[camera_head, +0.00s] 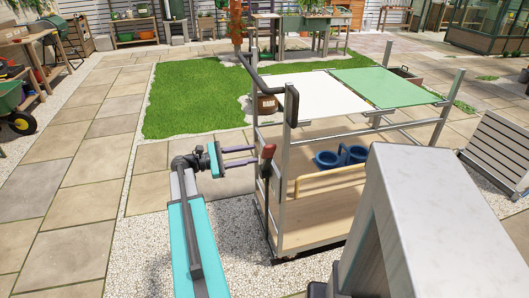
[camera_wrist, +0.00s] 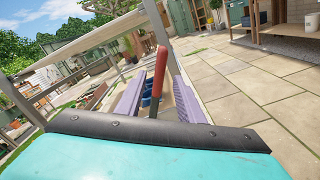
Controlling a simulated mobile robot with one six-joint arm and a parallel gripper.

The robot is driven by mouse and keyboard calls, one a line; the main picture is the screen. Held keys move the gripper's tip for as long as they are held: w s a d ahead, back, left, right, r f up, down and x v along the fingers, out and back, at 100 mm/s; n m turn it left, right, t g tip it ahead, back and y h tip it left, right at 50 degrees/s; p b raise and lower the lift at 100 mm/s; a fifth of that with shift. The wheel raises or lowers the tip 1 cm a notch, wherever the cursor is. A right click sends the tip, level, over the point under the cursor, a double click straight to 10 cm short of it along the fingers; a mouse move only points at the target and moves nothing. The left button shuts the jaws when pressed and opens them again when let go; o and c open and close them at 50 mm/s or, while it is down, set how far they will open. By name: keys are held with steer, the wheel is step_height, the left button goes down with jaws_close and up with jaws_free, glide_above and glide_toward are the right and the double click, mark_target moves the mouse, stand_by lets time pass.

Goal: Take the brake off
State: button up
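The brake lever has a red grip (camera_head: 268,151) on a dark shaft (camera_head: 270,200) that runs down the near-left end of the cart (camera_head: 320,222). The lever stands nearly upright. My gripper (camera_head: 256,153) is open, with its two purple fingers pointing right toward the red grip. In the wrist view the red grip (camera_wrist: 161,62) appears between the fingers of my gripper (camera_wrist: 159,78), with a gap on both sides. Whether the fingers reach past the lever cannot be told. The lever's lower end is hard to make out.
The cart carries a white panel (camera_head: 313,96) and a green panel (camera_head: 386,87) on top, and blue pots (camera_head: 341,157) on its shelf. A dark push handle (camera_head: 250,68) rises above the lever. Gravel (camera_head: 150,235) and paving (camera_head: 62,190) to the left are clear.

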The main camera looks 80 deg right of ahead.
mark_target(265, 156)
steer(key=shift+x, duration=3.25)
steer(key=shift+c, duration=0.4)
jaws_close()
